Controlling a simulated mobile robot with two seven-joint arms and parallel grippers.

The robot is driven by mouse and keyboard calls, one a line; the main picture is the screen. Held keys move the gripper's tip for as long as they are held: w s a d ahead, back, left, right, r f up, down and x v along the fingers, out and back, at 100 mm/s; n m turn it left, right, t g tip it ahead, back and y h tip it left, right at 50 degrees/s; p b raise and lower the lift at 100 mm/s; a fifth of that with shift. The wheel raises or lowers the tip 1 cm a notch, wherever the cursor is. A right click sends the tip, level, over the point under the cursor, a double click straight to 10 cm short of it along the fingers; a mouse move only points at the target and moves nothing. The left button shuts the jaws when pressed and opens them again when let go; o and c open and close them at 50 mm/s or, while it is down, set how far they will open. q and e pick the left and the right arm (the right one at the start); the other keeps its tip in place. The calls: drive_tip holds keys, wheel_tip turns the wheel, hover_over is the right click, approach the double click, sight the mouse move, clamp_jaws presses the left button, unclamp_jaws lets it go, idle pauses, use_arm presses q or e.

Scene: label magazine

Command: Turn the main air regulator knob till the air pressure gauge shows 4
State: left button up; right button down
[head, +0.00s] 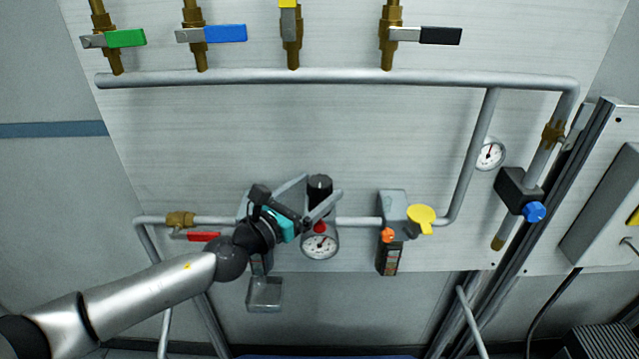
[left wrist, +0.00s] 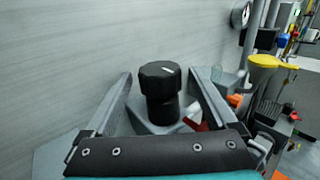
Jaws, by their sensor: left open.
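The main air regulator knob (head: 320,186) is black with a white mark on top and stands above a round white gauge (head: 320,243) on the grey pipe. The gauge's needle and figures are too small to read surely. My left gripper (head: 322,192) is open, with its fingers on either side of the knob. In the left wrist view the knob (left wrist: 161,80) stands between the two open fingers (left wrist: 165,82), with gaps visible on both sides. The gauge is hidden in that view. My right gripper is not in view.
A grey unit with a yellow knob (head: 422,219) and an orange knob (head: 388,235) stands right of the gauge. A red-handled valve (head: 204,237) is to the left. Another gauge (head: 491,155) and a blue knob (head: 535,212) are further right.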

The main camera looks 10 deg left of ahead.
use_arm(q)
drive_tip(key=shift+w+d, duration=0.35)
drive_tip(key=shift+w, duration=0.3)
drive_tip(key=c, duration=1.4)
